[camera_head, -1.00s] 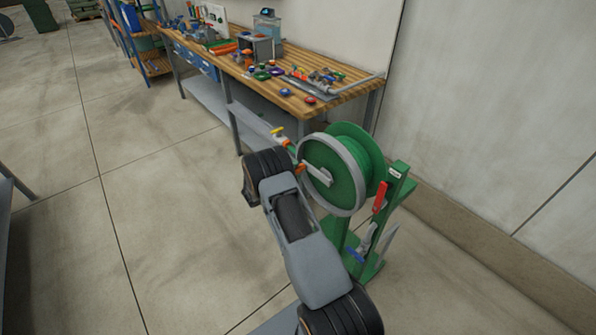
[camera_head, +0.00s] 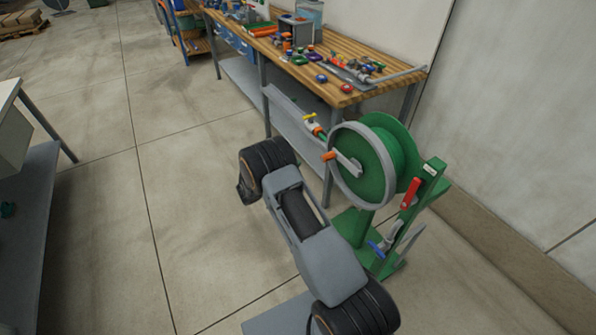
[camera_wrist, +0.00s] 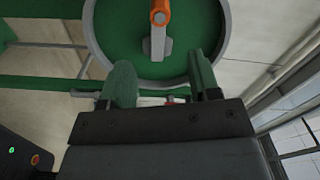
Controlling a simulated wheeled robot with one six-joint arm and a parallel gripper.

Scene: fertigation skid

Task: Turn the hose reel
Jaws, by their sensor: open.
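The hose reel (camera_head: 381,178) is a green drum with a grey rim on a green stand, right of centre in the head view. Its crank is a grey arm (camera_head: 348,163) with an orange handle (camera_head: 329,155) pointing up and left. In the wrist view the reel (camera_wrist: 120,40) fills the upper middle, with the grey crank arm (camera_wrist: 157,43) and orange handle (camera_wrist: 160,12) near the top. My gripper (camera_wrist: 163,82) is open and empty, its fingers below the crank and apart from the handle. The head view does not clearly show my gripper.
A wooden workbench (camera_head: 385,76) with tools and fittings stands behind the reel. A yellow-handled valve (camera_head: 311,117) is left of the reel. A red lever (camera_head: 410,193) and blue handle (camera_head: 376,249) are on the stand. A wall is at right; the floor at left is open.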

